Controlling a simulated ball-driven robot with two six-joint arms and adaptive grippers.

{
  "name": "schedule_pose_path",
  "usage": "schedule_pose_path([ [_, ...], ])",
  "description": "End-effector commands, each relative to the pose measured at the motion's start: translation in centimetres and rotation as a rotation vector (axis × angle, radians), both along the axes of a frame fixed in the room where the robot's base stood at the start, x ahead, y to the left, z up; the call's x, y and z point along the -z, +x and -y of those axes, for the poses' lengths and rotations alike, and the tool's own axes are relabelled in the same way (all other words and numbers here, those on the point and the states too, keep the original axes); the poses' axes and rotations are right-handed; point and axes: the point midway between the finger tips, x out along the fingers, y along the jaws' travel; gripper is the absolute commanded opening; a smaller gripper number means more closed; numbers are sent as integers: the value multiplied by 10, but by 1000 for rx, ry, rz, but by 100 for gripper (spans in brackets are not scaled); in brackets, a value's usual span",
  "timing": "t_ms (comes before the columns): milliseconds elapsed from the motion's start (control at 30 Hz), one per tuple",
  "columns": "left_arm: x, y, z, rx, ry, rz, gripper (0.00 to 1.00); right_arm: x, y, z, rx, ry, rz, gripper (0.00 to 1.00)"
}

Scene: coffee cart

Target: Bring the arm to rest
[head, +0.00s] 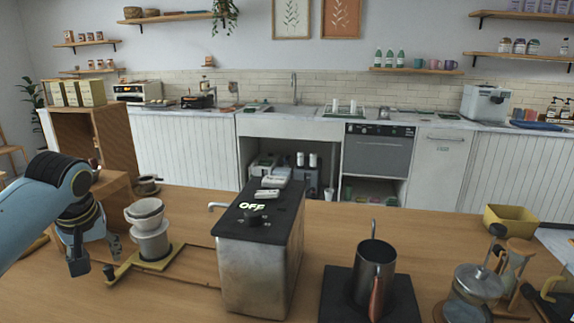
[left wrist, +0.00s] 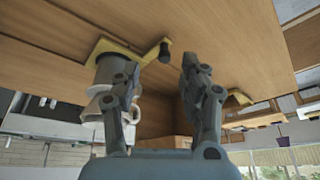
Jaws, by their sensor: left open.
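My left arm comes in from the left in the head view, over the wooden counter (head: 190,205). Its gripper (head: 95,252) points down, open, just left of the white dripper and cup (head: 150,228) on a yellow stand (head: 140,265). In the left wrist view the two fingers (left wrist: 160,68) are spread, with nothing seen held between them. The cup and dripper (left wrist: 106,75) show there beside and partly behind the left finger, with the yellow stand (left wrist: 105,46) around them. Whether the finger touches them I cannot tell. My right gripper is not in view.
A metal box (head: 255,265) marked OFF stands mid-counter. Right of it are a metal pitcher (head: 374,265) on a dark pad, a glass press (head: 475,290) and a yellow bin (head: 510,217). A wooden shelf box (head: 118,140) stands behind my arm at left.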

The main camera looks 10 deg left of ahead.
Motion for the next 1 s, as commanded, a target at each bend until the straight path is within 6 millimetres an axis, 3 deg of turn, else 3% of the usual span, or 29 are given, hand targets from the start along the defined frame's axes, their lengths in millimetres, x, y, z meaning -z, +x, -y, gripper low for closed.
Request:
schedule_pose_path([
  [100,29,-60,49,176,15,-42,44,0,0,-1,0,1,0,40],
  [200,38,-112,84,320,27,-62,44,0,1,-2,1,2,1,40],
  [300,37,-152,107,418,33,-75,44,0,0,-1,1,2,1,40],
  [500,26,-212,135,545,40,-86,44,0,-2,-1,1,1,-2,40],
  [833,-4,-280,159,669,50,-92,44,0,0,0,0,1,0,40],
  [1000,43,-270,156,666,46,-108,44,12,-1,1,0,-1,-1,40],
])
